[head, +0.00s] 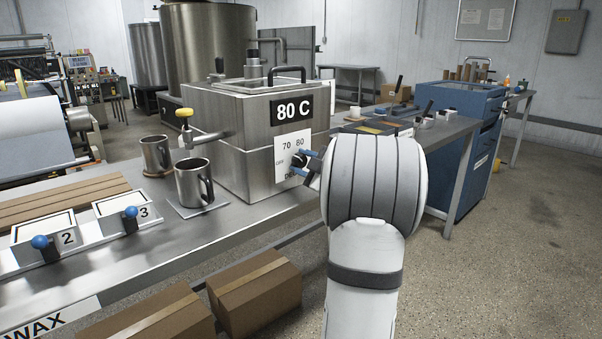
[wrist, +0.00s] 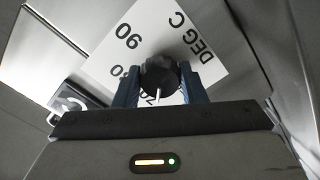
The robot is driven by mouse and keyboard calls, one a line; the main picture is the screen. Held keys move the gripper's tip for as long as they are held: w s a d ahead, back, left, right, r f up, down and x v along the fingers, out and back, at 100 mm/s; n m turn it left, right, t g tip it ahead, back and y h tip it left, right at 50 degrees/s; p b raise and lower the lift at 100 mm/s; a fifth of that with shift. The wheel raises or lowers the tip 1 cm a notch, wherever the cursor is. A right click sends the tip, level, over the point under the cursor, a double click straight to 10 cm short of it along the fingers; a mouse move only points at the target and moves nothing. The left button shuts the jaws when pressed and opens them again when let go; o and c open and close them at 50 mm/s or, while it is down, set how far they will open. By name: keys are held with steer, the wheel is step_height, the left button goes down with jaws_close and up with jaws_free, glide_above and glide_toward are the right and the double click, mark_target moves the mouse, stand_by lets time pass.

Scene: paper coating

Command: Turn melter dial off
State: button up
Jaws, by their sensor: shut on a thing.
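The melter (head: 235,125) is a square steel box on the bench with a black "80 C" display (head: 292,108). Its black dial (head: 299,160) sits on a white plate (head: 284,150) printed with 70, 80 and DEG C. In the wrist view the black dial (wrist: 160,75) shows a white pointer mark, directed down toward my gripper body. My gripper (wrist: 160,88) has blue fingers on both sides of the dial and is shut on it. My white arm hides part of the melter's right side in the head view. The dial's off mark is too small to read.
Two steel mugs (head: 194,184) stand left of the melter, below a yellow-handled tap (head: 185,122). Numbered trays with blue knobs (head: 131,212) lie at the bench's front left. Cardboard boxes (head: 255,292) sit below. A blue cabinet (head: 462,140) stands right; the floor at right is clear.

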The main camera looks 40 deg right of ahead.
steer(key=n+b, duration=0.4)
steer(key=shift+f+n, duration=0.2)
steer(key=shift+n, duration=0.1)
steer(key=shift+r+n+b, duration=0.15)
steer(key=shift+n+b, duration=1.9)
steer(key=shift+n, duration=0.55)
steer(key=o, duration=1)
